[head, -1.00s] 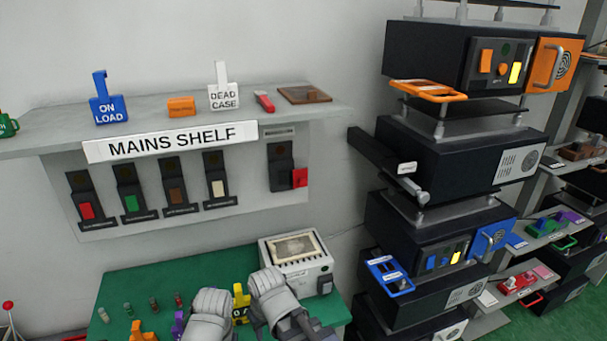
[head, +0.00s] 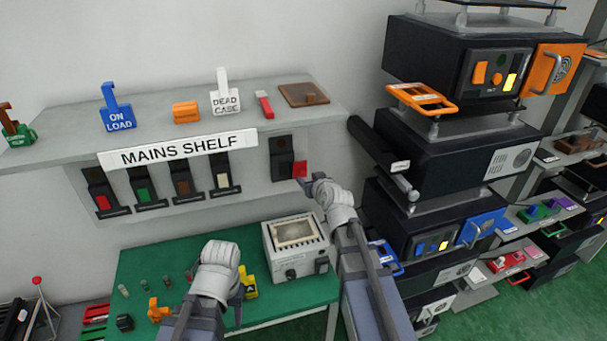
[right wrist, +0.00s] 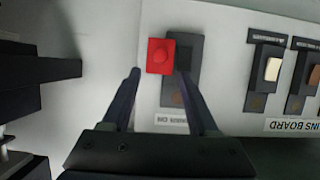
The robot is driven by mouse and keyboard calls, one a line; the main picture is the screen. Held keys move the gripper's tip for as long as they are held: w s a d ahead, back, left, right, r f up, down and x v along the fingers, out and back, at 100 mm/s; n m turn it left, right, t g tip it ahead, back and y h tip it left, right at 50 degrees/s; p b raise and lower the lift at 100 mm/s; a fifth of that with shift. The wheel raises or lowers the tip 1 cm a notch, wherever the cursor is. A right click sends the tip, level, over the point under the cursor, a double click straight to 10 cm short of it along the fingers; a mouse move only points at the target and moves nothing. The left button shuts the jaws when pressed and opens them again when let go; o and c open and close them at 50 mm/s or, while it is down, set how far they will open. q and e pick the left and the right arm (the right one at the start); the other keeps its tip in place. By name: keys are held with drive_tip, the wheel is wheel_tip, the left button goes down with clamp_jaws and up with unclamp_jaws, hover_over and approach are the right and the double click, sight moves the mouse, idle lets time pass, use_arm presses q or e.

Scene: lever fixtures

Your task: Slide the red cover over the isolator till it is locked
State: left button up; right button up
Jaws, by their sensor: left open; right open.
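The red cover (head: 300,169) sits at the right side of the dark isolator plate (head: 282,158), on the panel under the shelf. My right gripper (head: 308,184) is open just below and in front of it. The open fingers (right wrist: 158,74) point at the cover, one to each side; contact cannot be told. My left gripper (head: 238,288) is low over the green bench, its fingers mostly hidden.
Several other switches (head: 143,190) line the panel to the left, under the MAINS SHELF sign. The shelf edge (head: 90,160) overhangs the panel. A white instrument (head: 296,250) stands on the green bench (head: 140,262) below. Black rack units (head: 450,155) stand close on the right.

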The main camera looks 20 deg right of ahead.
sight(302, 173)
drive_tip(key=b+x, duration=0.2)
drive_tip(key=x, duration=0.5)
drive_tip(key=shift+f, duration=0.1)
drive_tip(key=shift+c, duration=0.6)
clamp_jaws()
idle(0.6)
